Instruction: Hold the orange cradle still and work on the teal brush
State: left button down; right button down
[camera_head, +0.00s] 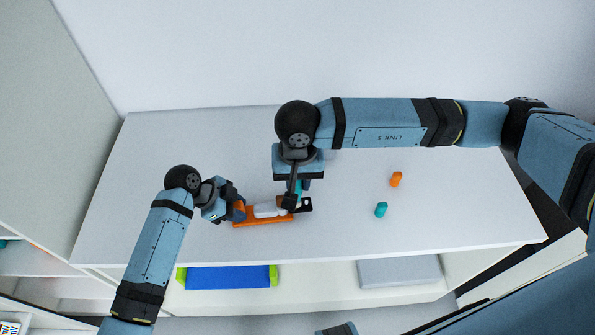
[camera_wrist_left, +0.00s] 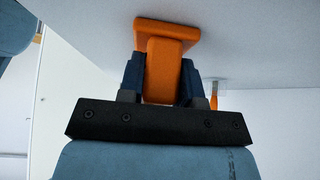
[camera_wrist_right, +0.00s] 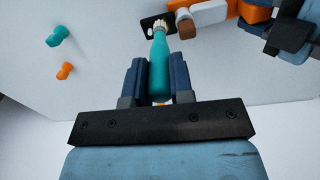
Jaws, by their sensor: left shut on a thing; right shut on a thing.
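The orange cradle (camera_head: 262,221) lies on the white table, left of its middle. My left gripper (camera_head: 236,205) is shut on the cradle's upright orange block (camera_wrist_left: 163,72) at its left end. A white earpiece (camera_head: 266,210) with a brown tip (camera_wrist_right: 184,21) lies along the cradle. My right gripper (camera_head: 292,198) is shut on the teal brush (camera_wrist_right: 158,66), pointing down at the cradle's right end. The brush's pale bristles (camera_wrist_right: 160,26) are at a small black piece (camera_head: 306,205); whether they touch it is unclear. My right gripper hides part of the brush in the head view.
A small teal piece (camera_head: 381,209) and a small orange piece (camera_head: 396,179) lie apart on the table's right half. The table (camera_head: 450,205) is otherwise clear. Below its front edge are a blue bin (camera_head: 228,277) and a grey box (camera_head: 400,270).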

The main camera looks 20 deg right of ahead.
pick_arm(q)
jog(key=shift+s+f, duration=0.15)
jog(key=shift+f, duration=0.1)
pick_arm(e)
notch_tip(320, 180, down, 3)
jog(key=shift+f, duration=0.15)
jog(key=shift+w+f, duration=0.25)
jog(key=shift+f, duration=0.55)
jog(key=shift+w+d, duration=0.55)
jog(key=shift+w, duration=1.9)
jog(key=shift+s+a, duration=0.2)
jog(key=shift+s, duration=0.7)
jog(key=shift+s+a, duration=0.15)
jog(key=shift+s, duration=0.8)
jog(key=shift+s+a, duration=0.2)
jog(key=shift+s, duration=0.7)
jog(key=shift+r, duration=4)
pick_arm(q)
jog(key=c, duration=0.7)
grip_release()
jog(key=shift+c, duration=0.2)
pick_arm(e)
jog(key=shift+w, duration=0.1)
